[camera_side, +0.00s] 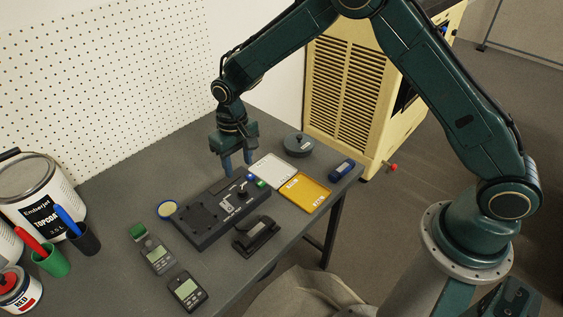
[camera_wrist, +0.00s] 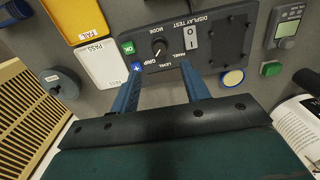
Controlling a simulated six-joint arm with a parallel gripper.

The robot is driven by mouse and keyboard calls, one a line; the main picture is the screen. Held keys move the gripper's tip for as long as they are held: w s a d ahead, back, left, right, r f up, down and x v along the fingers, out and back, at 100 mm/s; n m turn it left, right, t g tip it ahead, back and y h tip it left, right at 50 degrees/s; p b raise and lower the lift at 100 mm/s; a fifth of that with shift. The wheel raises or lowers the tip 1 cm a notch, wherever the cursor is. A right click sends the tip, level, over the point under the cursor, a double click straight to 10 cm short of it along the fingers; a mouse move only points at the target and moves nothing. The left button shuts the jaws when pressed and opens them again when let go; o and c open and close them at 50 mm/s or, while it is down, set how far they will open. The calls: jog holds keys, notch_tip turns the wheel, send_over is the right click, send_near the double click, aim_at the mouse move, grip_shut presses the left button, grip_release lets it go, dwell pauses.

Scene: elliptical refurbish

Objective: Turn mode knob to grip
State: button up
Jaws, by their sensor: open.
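The mode knob (camera_wrist: 159,48) is a round black knob on the dark display test panel (camera_wrist: 218,68), with MODE, GRIP and LEVEL lettering around it. A light pointer mark shows on the knob, but its exact setting is too small to read. In the side view the knob (camera_side: 243,194) sits near the right end of the panel (camera_side: 203,238). My gripper (camera_side: 238,169) is open and empty, fingers pointing down, above and behind that end of the panel. In the wrist view the knob shows just beyond the gap between the fingers (camera_wrist: 160,72), apart from them.
A green ON button (camera_wrist: 128,47) and a blue plus button (camera_wrist: 137,67) sit close beside the knob; a white rocker switch (camera_wrist: 190,39) is on its other side. White PASS (camera_wrist: 101,64) and yellow FAIL (camera_wrist: 78,18) trays lie nearby. A grey round object (camera_side: 298,144) stands behind.

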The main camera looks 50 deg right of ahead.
jog(key=shift+r, duration=2.5)
jog(key=s+d+r+t, duration=0.1)
jog(key=s+d+r, duration=0.4)
jog(key=r, duration=0.4)
jog(key=s+d+r+t, duration=0.2)
jog(key=s+d+r, duration=0.1)
jog(key=s+r, duration=0.5)
jog(key=s+d+r+t, duration=0.1)
jog(key=s+d, duration=0.1)
jog(key=s, duration=0.7)
jog(key=s+d+r+t, duration=0.1)
jog(key=s+d+r, duration=0.1)
jog(key=s, duration=0.8)
jog(key=shift+d+r+t, duration=0.3)
jog(key=shift+d, duration=0.35)
